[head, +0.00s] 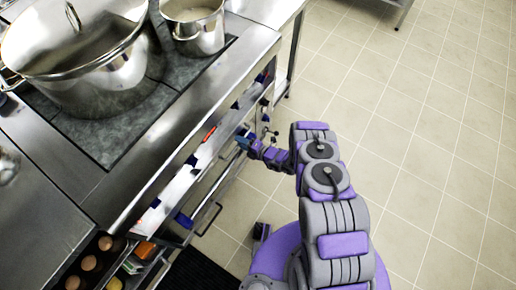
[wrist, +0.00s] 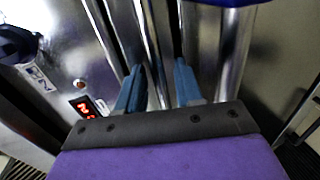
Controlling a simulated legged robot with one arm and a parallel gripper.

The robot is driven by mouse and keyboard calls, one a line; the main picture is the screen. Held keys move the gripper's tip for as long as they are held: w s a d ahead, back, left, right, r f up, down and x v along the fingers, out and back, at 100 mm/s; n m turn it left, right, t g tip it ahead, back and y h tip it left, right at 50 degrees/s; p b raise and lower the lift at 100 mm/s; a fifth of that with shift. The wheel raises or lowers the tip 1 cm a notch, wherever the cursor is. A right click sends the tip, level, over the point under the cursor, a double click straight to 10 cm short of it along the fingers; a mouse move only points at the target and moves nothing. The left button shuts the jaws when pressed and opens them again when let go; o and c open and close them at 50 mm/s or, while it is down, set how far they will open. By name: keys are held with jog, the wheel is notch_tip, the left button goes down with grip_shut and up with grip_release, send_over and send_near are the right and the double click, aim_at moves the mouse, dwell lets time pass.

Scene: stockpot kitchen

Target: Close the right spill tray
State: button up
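My gripper (head: 245,141) is at the stove's front face in the head view, near its far end. In the wrist view its two blue fingers (wrist: 157,75) stand apart, with shiny metal edges (wrist: 153,50) running between and beyond them. I cannot tell whether the fingers touch the metal. Metal tray or drawer fronts (head: 215,178) lie below the control panel, and one at the near end has a bar handle (head: 208,219). I cannot tell for sure which front is the right spill tray or how far out it stands.
The control panel has a red display (wrist: 88,107) and a dark blue knob (wrist: 16,44). Open tiled floor (head: 420,110) lies to the right. Food containers (head: 100,270) are at the bottom left.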

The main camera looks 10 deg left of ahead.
jog(key=p+v, duration=0.2)
jog(key=v, duration=1.4)
jog(key=shift+f+p, duration=0.15)
jog(key=shift+p, duration=0.25)
jog(key=shift+s, duration=0.1)
